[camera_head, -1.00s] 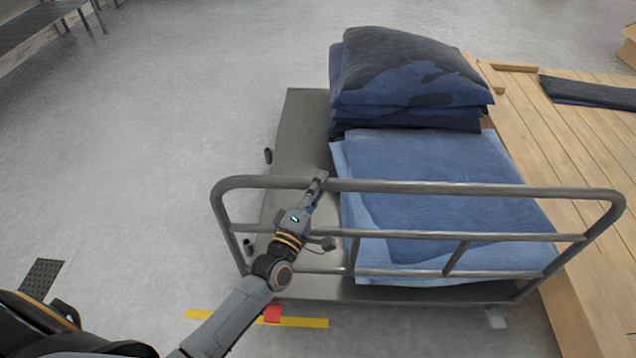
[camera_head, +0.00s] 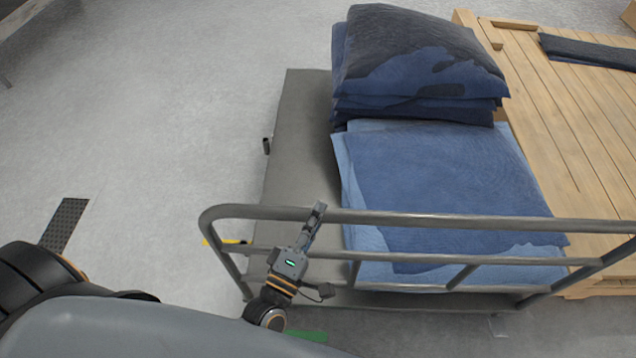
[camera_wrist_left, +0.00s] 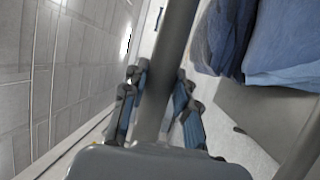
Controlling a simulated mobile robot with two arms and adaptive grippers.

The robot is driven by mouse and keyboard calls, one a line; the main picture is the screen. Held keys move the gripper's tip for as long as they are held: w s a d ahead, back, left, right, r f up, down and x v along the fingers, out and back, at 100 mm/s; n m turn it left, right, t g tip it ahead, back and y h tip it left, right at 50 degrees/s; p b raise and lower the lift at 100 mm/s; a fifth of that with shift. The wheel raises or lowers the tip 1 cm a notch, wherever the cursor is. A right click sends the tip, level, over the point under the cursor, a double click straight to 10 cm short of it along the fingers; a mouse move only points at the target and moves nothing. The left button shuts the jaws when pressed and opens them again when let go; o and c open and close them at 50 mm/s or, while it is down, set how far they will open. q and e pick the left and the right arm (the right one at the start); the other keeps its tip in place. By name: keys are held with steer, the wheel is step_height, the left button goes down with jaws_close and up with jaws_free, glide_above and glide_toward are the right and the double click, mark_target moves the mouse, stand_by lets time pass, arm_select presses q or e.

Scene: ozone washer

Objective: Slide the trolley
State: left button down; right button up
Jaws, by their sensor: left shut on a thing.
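The trolley (camera_head: 300,160) is a flat grey platform with a tubular metal handle frame on its near side. Folded blue and dark denim stacks (camera_head: 440,180) lie on it. My left gripper (camera_head: 317,212) is shut on the trolley's top handle bar (camera_head: 420,219), left of its middle. In the left wrist view the bar (camera_wrist_left: 172,70) runs between the fingers of the left gripper (camera_wrist_left: 160,105). My right gripper is not in view.
A wooden slatted platform (camera_head: 570,120) stands close along the trolley's right side, with a dark folded cloth (camera_head: 590,52) on it. The grey floor (camera_head: 150,120) to the left is mostly clear. A dark floor grate (camera_head: 65,222) lies at the left.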

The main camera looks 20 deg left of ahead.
arm_select(q)
steer(key=s+d, duration=0.2)
steer(key=s, duration=0.4)
steer(key=shift+s+r, duration=0.3)
steer(key=shift+s, duration=0.1)
steer(key=c, duration=1)
jaws_free()
steer(key=shift+f, duration=0.15)
steer(key=v, duration=1.2)
steer(key=shift+f, duration=0.1)
